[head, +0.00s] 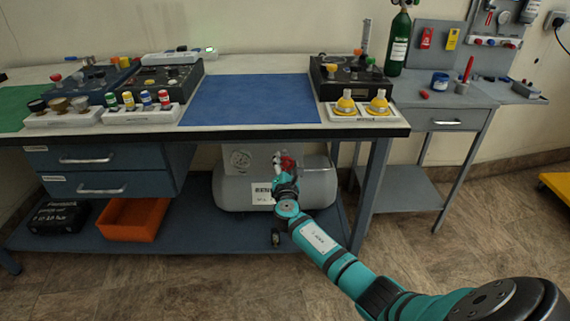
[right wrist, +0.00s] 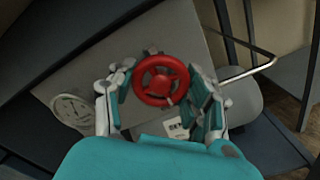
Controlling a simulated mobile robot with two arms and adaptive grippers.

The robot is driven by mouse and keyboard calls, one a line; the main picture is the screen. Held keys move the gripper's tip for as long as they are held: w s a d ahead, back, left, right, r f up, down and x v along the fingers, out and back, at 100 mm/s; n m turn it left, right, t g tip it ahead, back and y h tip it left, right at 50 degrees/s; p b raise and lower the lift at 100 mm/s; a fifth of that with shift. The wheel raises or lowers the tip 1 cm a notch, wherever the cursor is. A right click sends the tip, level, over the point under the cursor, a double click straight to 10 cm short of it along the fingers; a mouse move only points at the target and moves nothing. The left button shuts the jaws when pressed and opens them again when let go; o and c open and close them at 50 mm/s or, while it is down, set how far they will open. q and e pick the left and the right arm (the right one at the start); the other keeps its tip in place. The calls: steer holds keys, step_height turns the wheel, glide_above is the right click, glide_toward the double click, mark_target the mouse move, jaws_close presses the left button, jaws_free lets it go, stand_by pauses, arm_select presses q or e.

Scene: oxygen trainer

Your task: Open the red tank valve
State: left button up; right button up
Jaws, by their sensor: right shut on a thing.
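The red tank valve (head: 289,161) is a small red handwheel at the grey tank (head: 318,188) under the workbench. In the right wrist view the red wheel (right wrist: 161,80) shows almost face-on, with its round rim, hub and spokes visible. My right gripper (head: 283,168) reaches it from the front, with one finger on either side of the wheel, and is shut on it. The gripper hides part of the wheel and tank in the head view. The wheel's stem is mostly hidden. My left gripper is not in view.
The workbench top with a blue mat (head: 255,99) overhangs the tank. A drawer unit (head: 110,172) and an orange bin (head: 133,219) stand to the left. A bench leg (head: 371,190) is close on the right. A round gauge (right wrist: 73,112) sits left of the wheel.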

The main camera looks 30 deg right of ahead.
steer(key=o, duration=1.2)
steer(key=shift+f, duration=0.1)
steer(key=shift+a, duration=0.1)
steer(key=v, duration=1.2)
